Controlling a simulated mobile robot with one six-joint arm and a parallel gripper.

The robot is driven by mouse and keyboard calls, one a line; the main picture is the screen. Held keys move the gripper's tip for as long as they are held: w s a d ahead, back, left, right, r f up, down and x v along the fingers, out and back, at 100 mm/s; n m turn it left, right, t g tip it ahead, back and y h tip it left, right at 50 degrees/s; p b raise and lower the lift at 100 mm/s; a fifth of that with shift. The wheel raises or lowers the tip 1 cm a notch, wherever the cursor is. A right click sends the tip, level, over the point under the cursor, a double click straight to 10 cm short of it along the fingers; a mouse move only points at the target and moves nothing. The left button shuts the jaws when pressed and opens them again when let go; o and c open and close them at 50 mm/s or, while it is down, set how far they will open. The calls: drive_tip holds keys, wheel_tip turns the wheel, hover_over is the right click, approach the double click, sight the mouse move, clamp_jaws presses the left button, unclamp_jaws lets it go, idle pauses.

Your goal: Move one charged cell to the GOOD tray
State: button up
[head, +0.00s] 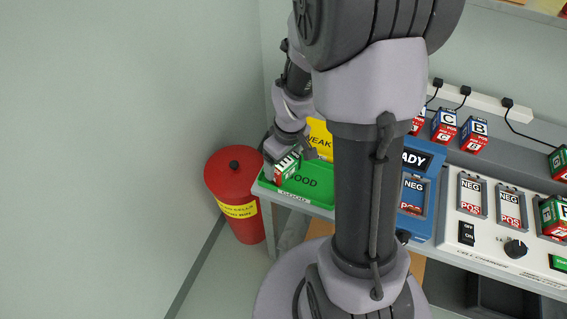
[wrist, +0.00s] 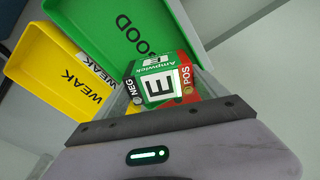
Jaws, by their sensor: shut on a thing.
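My gripper (wrist: 160,98) is shut on a cell marked E (wrist: 158,87), with a green Ampwick label, a black NEG end and a red POS end. In the head view the held cell (head: 286,168) is over the left part of the green GOOD tray (head: 322,198). In the wrist view the GOOD tray (wrist: 120,40) lies beyond the cell. I cannot tell whether the cell touches the tray floor. No other cell shows in the visible part of this tray. The yellow WEAK tray (head: 318,130) is behind it, partly hidden by my arm.
A red bin (head: 233,178) stands on the floor left of the table. Right of my arm are a blue unit marked READY (head: 418,160) and a white charger (head: 480,235) with NEG/POS bays, one holding a cell (head: 553,215). Cells marked C (head: 444,125) and B (head: 474,134) stand behind.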

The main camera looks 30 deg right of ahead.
sight(287, 164)
drive_tip(key=o, duration=2)
wheel_tip(287, 164, up, 12)
drive_tip(key=s+p, duration=0.1)
drive_tip(key=p, duration=0.5)
drive_tip(key=s+a+r+m+t, duration=0.2)
drive_tip(key=s+a+r+m, duration=0.1)
drive_tip(key=s+a+r, duration=0.3)
drive_tip(key=s+a+r+m+t+y, duration=0.1)
drive_tip(key=s+a+r+m+t, duration=0.1)
drive_tip(key=s+a+r+m, duration=0.2)
drive_tip(key=s+a+r, duration=0.1)
drive_tip(key=a+r, duration=0.2)
drive_tip(key=r, duration=0.3)
drive_tip(key=shift+s+a+r+y+b, duration=0.15)
drive_tip(key=shift+s+a+y+b, duration=0.15)
drive_tip(key=shift+s, duration=0.05)
